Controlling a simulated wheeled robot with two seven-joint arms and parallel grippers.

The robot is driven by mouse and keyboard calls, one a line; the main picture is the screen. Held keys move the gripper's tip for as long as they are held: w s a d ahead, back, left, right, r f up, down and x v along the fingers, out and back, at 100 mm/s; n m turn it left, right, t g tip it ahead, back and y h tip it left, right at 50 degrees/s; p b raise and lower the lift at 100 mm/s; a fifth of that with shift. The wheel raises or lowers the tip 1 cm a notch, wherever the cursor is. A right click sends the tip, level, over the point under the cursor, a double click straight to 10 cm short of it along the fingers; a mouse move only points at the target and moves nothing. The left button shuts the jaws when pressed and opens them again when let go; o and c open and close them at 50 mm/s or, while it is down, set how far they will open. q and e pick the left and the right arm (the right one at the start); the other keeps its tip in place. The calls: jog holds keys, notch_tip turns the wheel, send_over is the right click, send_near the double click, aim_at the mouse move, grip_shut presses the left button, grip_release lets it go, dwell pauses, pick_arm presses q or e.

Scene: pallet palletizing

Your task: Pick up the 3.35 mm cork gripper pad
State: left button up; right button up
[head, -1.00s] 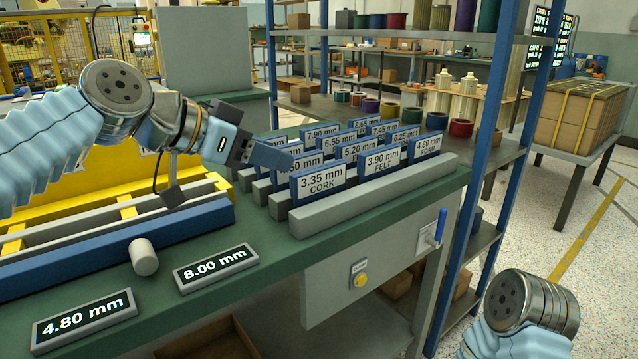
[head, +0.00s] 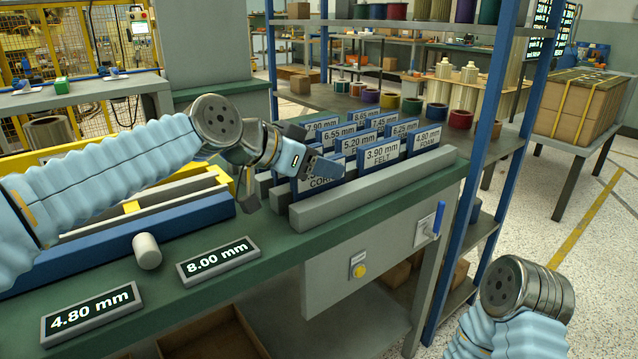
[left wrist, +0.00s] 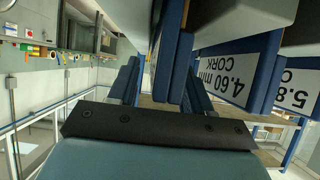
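The 3.35 mm cork pad (head: 311,185) is a blue plate with a white label, standing upright in the front-left slot of the grey rack. My left gripper (head: 322,168) is at its top edge, and one finger covers much of its label in the head view. In the left wrist view the two blue fingers (left wrist: 160,88) are apart, with an upright blue plate seen edge-on between them. I cannot tell whether the fingers touch it. My right gripper is out of view; only part of my right arm shows at the lower right.
The 3.90 mm felt pad (head: 382,155) stands close to the right in the front row. The 4.60 mm cork pad (left wrist: 228,80) is close beside the fingers in the wrist view. The grey rack bar (head: 375,190) runs along the front. Blue shelf posts stand at the right.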

pick_arm(q)
grip_shut()
